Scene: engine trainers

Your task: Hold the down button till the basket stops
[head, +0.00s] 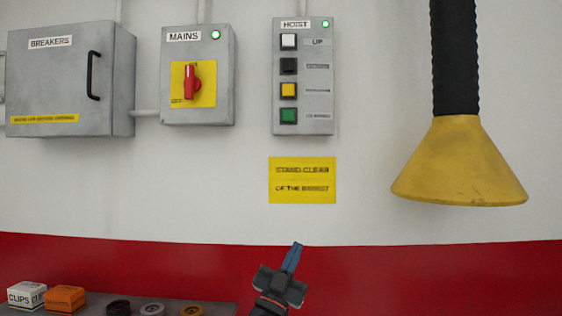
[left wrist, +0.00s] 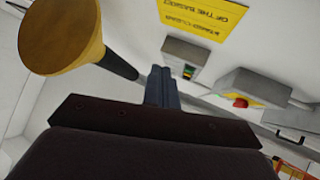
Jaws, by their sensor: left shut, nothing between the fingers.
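The grey hoist box (head: 325,80) is on the white wall, with a lit green lamp at its top right. It has a white button (head: 289,41) labelled UP, then a black button (head: 289,66), a yellow button (head: 289,90) and a green button (head: 289,115); the lower labels are too blurred to read. My left gripper (head: 296,248) is shut and empty, below the box and apart from it. In the left wrist view its shut fingers (left wrist: 161,78) point toward the wall, with the hoist box (left wrist: 187,52) beyond. No basket shows. My right gripper is not in view.
A yellow warning sign (head: 302,180) is under the hoist box. A mains box (head: 222,90) and a breakers box (head: 50,85) are to its left. A yellow funnel (head: 458,165) on a black hose hangs at right. Small boxes and rings lie on a shelf (head: 222,305) at lower left.

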